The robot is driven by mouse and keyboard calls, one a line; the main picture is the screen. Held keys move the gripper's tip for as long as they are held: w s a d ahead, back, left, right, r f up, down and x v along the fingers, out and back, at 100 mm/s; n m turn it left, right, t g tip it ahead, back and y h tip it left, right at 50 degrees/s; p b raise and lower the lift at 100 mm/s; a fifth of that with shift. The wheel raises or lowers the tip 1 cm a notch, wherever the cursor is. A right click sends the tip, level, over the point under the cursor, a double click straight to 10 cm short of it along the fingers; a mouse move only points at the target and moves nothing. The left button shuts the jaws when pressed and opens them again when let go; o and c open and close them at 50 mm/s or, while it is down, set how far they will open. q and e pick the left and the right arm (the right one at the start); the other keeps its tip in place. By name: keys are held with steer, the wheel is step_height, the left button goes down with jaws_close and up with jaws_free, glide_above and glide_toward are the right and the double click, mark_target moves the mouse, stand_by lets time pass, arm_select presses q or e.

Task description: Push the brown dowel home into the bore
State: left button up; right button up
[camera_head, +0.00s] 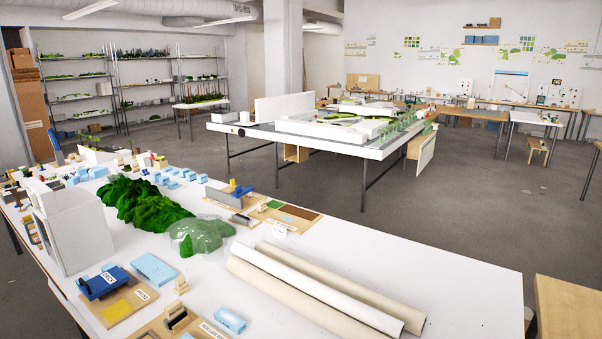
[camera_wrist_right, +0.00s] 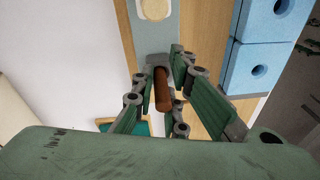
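The brown dowel (camera_wrist_right: 163,90) shows in the right wrist view, close to the middle. Its far end meets a small grey block (camera_wrist_right: 157,61), and its near end points toward my palm. Whether it sits in a bore there is hidden. The green and grey fingers of my right gripper (camera_wrist_right: 165,80) reach out on both sides of the dowel. I cannot tell whether they touch it. The dowel and the bore cannot be made out in the head view. Neither gripper shows in the head view.
Light blue blocks with round holes (camera_wrist_right: 262,68) stand right of the fingers on a wooden board (camera_wrist_right: 205,30). In the head view, long cream rolls (camera_head: 310,290), green hill models (camera_head: 145,208) and a white box-like model (camera_head: 80,228) crowd the white table (camera_head: 450,280).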

jaws_close()
steer(key=shift+a+f, duration=0.15)
steer(key=shift+f, duration=0.1)
steer(key=shift+s, duration=0.2)
steer(key=shift+s+a+r, duration=0.15)
steer(key=shift+s, duration=0.1)
steer(key=shift+o, duration=1.2)
jaws_free()
steer(key=shift+w, duration=0.15)
steer(key=o, duration=0.6)
steer(key=shift+c, duration=0.2)
steer(key=o, duration=0.6)
steer(key=shift+w+d, duration=0.3)
